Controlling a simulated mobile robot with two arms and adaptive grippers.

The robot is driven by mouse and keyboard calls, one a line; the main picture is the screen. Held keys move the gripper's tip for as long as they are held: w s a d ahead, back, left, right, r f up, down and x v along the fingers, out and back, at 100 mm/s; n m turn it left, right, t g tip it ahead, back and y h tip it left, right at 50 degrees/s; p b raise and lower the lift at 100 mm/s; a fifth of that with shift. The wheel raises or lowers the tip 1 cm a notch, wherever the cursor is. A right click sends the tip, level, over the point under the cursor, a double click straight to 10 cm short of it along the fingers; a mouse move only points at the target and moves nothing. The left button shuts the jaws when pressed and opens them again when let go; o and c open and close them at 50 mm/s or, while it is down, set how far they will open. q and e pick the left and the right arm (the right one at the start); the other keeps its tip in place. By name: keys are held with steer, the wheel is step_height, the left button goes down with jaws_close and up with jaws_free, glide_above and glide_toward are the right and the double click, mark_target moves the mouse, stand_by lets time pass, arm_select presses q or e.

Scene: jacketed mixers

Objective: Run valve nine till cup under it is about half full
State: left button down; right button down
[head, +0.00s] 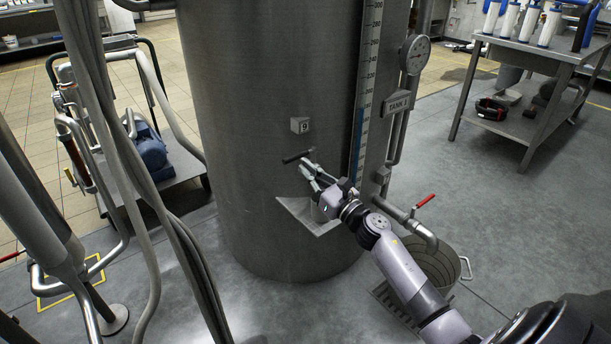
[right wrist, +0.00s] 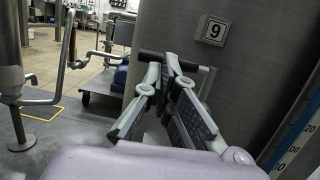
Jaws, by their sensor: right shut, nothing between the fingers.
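Valve nine's black bar handle (head: 298,156) sticks out of the tall steel tank (head: 265,90), below the "9" plate (head: 300,125). The handle (right wrist: 155,57) lies crosswise in the right wrist view, with the plate (right wrist: 213,30) to its upper right. My right gripper (head: 306,169) is shut and empty, its fingertips (right wrist: 170,66) close at the handle; I cannot tell whether they touch it. A grey cup (head: 321,212) stands on a small metal shelf (head: 296,210) below the valve, partly hidden by my gripper. Its fill cannot be seen. My left gripper is not in view.
A blue level scale (head: 357,140) runs up the tank to the right of the valve. A red-handled pipe valve (head: 425,200) sits above a bucket (head: 440,270) at lower right. Pipes and hoses (head: 120,140) stand at left. A steel table (head: 540,48) is at upper right.

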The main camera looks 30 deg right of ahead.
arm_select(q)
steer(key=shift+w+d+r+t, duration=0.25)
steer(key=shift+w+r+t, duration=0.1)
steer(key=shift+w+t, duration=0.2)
arm_select(e)
steer(key=a+v, duration=0.1)
steer(key=v, duration=0.9)
steer(key=shift+s+d+f, duration=0.25)
steer(key=shift+s+f, duration=0.05)
steer(key=shift+s, duration=0.15)
